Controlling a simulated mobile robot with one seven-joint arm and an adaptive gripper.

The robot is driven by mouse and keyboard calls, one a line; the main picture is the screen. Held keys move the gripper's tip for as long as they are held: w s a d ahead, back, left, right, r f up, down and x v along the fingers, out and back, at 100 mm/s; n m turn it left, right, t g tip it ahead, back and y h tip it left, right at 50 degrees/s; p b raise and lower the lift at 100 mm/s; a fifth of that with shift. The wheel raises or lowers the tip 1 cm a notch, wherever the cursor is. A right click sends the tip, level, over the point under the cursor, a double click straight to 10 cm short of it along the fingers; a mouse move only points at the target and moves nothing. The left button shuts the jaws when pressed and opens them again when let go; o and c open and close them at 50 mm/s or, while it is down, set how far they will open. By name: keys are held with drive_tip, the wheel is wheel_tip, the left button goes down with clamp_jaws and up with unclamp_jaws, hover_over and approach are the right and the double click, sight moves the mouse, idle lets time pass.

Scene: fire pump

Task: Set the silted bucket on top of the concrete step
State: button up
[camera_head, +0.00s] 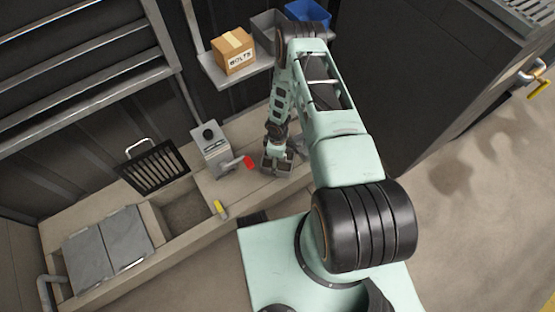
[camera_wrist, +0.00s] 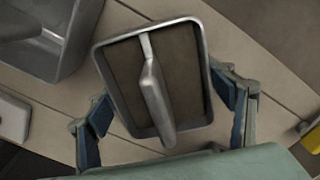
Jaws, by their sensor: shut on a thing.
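The silted bucket (camera_wrist: 158,85) is a grey metal, rectangular open bucket with brown silt inside and a grey handle lying across it. It fills the middle of the wrist view and sits under my gripper in the head view (camera_head: 277,164). My gripper (camera_wrist: 165,105) is shut on it, with blue pads at its left and right sides. In the head view my gripper (camera_head: 278,152) points down over the pale concrete ledge. I cannot tell whether the bucket touches the surface. The concrete step (camera_head: 235,192) seems to be this raised pale ledge, partly hidden by my arm.
A grey pump box (camera_head: 209,146) and a red-handled valve (camera_head: 248,162) stand left of my gripper. A yellow-handled item (camera_head: 220,208) is at the ledge's front. An open pit (camera_head: 185,208) and a leaning black grate (camera_head: 155,168) lie farther left. A shelf holds a bolts box (camera_head: 233,51).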

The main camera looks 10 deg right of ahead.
drive_tip(key=o, duration=1.8)
drive_tip(key=shift+c, duration=0.2)
drive_tip(key=shift+r, duration=0.1)
wheel_tip(320, 180, up, 12)
drive_tip(key=p, duration=0.4)
